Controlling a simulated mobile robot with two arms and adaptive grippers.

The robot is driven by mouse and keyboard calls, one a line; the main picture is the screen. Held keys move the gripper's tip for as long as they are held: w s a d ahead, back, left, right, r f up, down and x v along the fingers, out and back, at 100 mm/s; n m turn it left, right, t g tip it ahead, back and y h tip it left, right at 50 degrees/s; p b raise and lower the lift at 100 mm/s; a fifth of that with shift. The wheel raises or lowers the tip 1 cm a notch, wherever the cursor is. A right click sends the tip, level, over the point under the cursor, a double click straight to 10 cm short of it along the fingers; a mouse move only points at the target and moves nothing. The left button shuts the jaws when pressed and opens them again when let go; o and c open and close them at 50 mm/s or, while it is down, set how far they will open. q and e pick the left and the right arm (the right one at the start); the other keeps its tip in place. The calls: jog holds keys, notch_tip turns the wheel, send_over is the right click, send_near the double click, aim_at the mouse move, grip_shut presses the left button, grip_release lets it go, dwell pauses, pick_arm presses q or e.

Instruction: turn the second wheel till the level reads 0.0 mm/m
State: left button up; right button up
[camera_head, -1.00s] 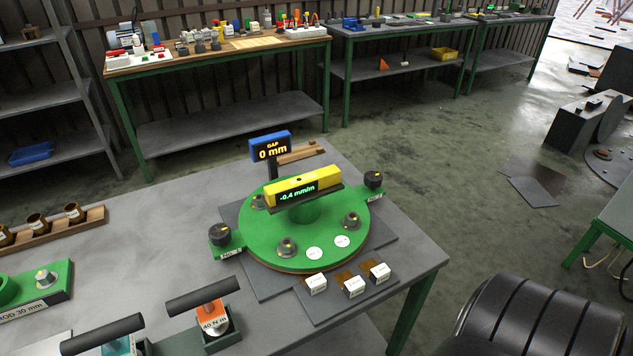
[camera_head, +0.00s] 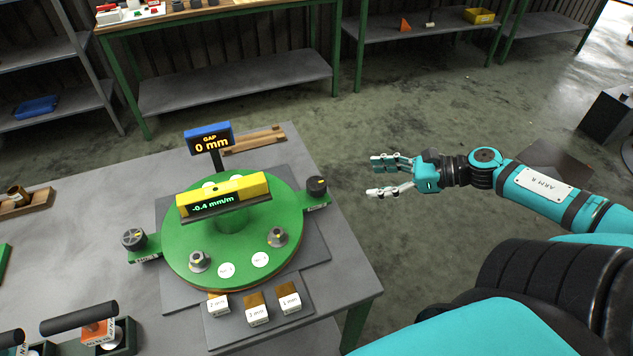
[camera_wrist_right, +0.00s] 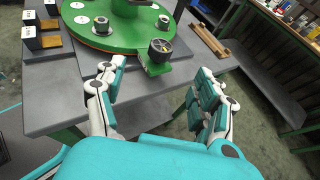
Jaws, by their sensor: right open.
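The yellow level (camera_head: 224,193) stands on the green round plate (camera_head: 180,250) and its display reads -0.4 mm/m. One black wheel (camera_head: 317,185) is on a green lug at the plate's right edge; another wheel (camera_head: 133,238) is on the left lug. I cannot read which lug is the second. My right gripper (camera_head: 380,176) is open and empty, to the right of the right wheel and clear of the table edge. In the right wrist view the right wheel (camera_wrist_right: 160,48) shows ahead of the open fingers (camera_wrist_right: 160,102), apart from them. My left gripper is not in view.
A blue gap display (camera_head: 208,139) reads 0 mm behind the plate. White-labelled shim blocks (camera_head: 258,315) lie on a grey pad in front. A torque tool (camera_head: 90,322) is at the lower left. A wooden piece (camera_head: 253,140) lies behind. The floor right of the table is open.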

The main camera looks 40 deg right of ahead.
aim_at(319, 183)
jog(key=b+x, duration=0.1)
jog(key=x, duration=1.2)
jog(key=shift+w, duration=0.3)
jog(key=shift+x, duration=1.15)
jog(key=shift+f, duration=0.15)
